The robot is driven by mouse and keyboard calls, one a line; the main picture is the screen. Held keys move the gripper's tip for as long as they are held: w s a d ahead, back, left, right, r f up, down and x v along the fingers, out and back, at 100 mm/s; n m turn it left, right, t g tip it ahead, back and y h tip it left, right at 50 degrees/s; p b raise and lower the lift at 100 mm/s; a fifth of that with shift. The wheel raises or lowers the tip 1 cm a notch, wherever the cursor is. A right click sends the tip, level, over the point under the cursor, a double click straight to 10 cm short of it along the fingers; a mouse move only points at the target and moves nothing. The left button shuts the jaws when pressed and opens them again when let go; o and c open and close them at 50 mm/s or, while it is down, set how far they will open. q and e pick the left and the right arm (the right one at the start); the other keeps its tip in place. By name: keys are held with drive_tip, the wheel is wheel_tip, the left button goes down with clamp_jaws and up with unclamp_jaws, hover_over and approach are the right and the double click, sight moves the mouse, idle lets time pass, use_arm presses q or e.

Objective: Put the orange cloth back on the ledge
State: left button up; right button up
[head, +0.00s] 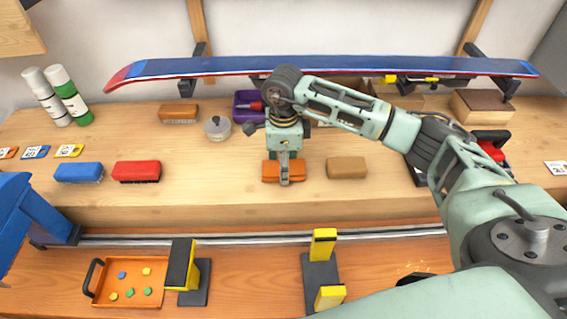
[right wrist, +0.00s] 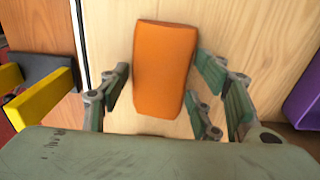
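The orange cloth (head: 270,171) is a folded, block-like pad lying on the wooden ledge (head: 225,185), near its front edge. My right gripper (head: 285,181) points down over it and hides its middle in the head view. In the right wrist view the orange cloth (right wrist: 163,70) lies flat on the wood between the spread fingers of my right gripper (right wrist: 162,95). The fingers stand apart, one side on either side of the cloth, with small gaps showing. My left gripper is in neither view.
A tan block (head: 347,167) lies just right of the cloth; red (head: 137,171) and blue (head: 79,172) brushes lie left. A purple tray (head: 243,99) stands behind. A ski (head: 330,66) spans the back. Yellow-black clamps (head: 322,262) and an orange tray (head: 129,299) are on the lower bench.

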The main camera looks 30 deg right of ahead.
drive_tip(key=shift+o, duration=1)
drive_tip(key=shift+r, duration=0.1)
drive_tip(key=shift+r, duration=0.2)
drive_tip(key=shift+w+r, duration=0.1)
drive_tip(key=shift+r, duration=0.25)
wheel_tip(320, 180, up, 11)
drive_tip(key=b, duration=0.3)
